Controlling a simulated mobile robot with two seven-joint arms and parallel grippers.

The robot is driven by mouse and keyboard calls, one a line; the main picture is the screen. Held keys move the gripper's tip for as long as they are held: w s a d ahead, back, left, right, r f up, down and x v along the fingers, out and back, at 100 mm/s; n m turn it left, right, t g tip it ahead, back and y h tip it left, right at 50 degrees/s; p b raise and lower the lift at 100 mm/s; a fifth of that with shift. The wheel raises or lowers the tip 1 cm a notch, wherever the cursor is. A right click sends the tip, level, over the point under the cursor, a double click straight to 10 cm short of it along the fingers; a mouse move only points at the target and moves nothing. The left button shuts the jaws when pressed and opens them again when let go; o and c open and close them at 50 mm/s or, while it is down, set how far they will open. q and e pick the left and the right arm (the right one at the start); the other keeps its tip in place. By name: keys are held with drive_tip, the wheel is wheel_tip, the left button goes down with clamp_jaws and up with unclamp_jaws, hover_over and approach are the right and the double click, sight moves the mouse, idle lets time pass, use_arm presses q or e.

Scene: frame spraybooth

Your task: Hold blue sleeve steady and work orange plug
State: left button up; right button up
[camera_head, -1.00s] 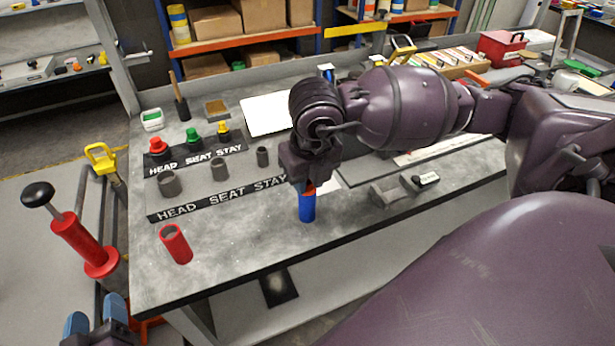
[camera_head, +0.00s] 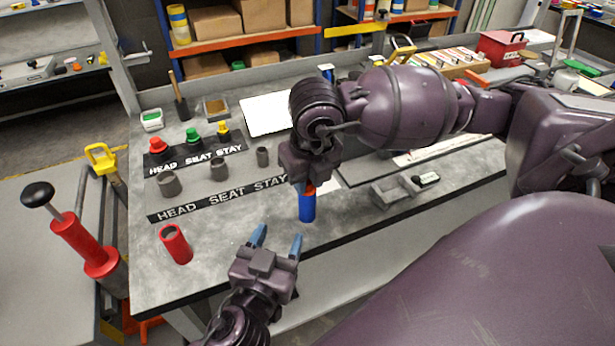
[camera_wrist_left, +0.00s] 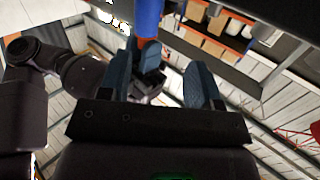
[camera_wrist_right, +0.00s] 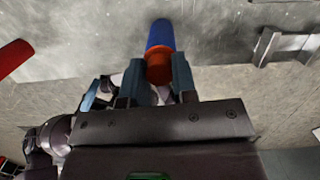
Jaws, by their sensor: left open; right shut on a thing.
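The blue sleeve (camera_head: 307,207) stands upright on the grey bench near its front edge. The orange plug (camera_head: 309,187) is at its top end, mostly covered by my right gripper (camera_head: 308,182) in the head view. In the right wrist view the plug (camera_wrist_right: 159,70) sits between the fingers of my right gripper, which is shut on it, with the blue sleeve (camera_wrist_right: 160,36) beyond. My left gripper (camera_head: 277,240) is open and empty, in front and left of the sleeve, apart from it. The sleeve (camera_wrist_left: 149,18) also shows beyond its fingers in the left wrist view.
A red sleeve (camera_head: 176,244) stands left on the bench. Several grey sockets (camera_head: 219,169) and coloured plugs (camera_head: 193,136) stand behind, by strips reading HEAD SEAT STAY. A grey holder (camera_head: 392,190) lies right of the blue sleeve. A red plunger tool (camera_head: 82,240) is at far left.

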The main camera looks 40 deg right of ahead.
sight(304, 214)
use_arm(q)
drive_tip(key=f, duration=0.1)
drive_tip(key=d+f, duration=0.1)
drive_tip(key=shift+s+f+g, duration=0.3)
drive_tip(key=shift+s+g, duration=0.1)
drive_tip(key=shift+d+f, duration=0.1)
drive_tip(key=shift+f, duration=0.1)
drive_tip(key=shift+x, duration=4.9)
drive_tip(key=shift+f, duration=0.1)
drive_tip(key=c, duration=0.6)
drive_tip(key=shift+c, duration=0.2)
